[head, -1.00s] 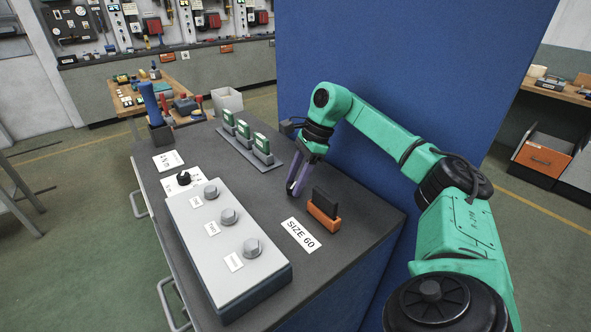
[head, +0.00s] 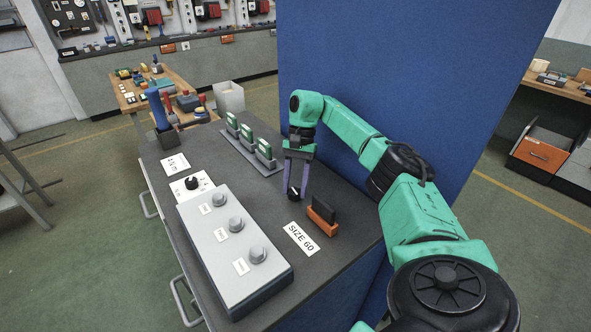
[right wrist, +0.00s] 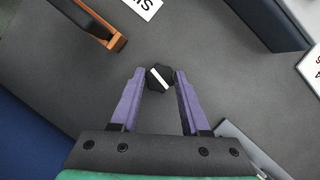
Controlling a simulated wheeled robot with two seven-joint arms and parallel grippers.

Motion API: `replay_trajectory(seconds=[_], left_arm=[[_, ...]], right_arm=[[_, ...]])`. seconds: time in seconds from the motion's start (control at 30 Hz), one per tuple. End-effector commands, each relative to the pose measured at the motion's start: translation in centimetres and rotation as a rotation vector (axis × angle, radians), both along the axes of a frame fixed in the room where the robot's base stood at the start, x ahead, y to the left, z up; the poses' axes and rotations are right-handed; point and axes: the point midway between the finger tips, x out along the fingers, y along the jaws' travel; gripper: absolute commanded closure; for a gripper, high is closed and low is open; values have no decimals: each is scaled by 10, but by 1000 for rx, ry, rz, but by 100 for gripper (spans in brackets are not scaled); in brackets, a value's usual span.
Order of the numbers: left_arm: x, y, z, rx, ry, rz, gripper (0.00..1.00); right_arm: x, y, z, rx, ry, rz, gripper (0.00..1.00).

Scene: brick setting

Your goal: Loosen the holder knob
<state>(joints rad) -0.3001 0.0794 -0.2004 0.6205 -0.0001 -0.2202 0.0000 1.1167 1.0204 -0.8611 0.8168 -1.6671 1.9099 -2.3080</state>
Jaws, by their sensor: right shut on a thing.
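A small black knob with a white line (right wrist: 160,77) stands on the dark bench top, beside the orange holder. My right gripper (head: 294,190) points down with its purple fingers on either side of this knob and is shut on it. In the right wrist view the fingertips (right wrist: 154,76) touch the knob's sides. The orange holder (head: 321,226) has a black plate (head: 324,208) upright in it. My left gripper is not in view.
A grey box (head: 230,265) with three bolt heads fills the bench's front left. Behind it are a second black knob (head: 192,182) on a white dial card and a "4 Nm" card (head: 175,164). Several green pieces stand in a grey rack (head: 240,150). A blue panel (head: 400,70) rises behind.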

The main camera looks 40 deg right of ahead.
Motion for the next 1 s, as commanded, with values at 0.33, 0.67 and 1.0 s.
replay_trajectory(seconds=[0.33,0.67,1.0], left_arm=[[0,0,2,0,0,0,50],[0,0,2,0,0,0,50],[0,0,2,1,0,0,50]], right_arm=[[2,0,1,0,-5,115,100],[2,0,1,-1,-6,126,100],[1,0,1,-1,-4,125,24]])
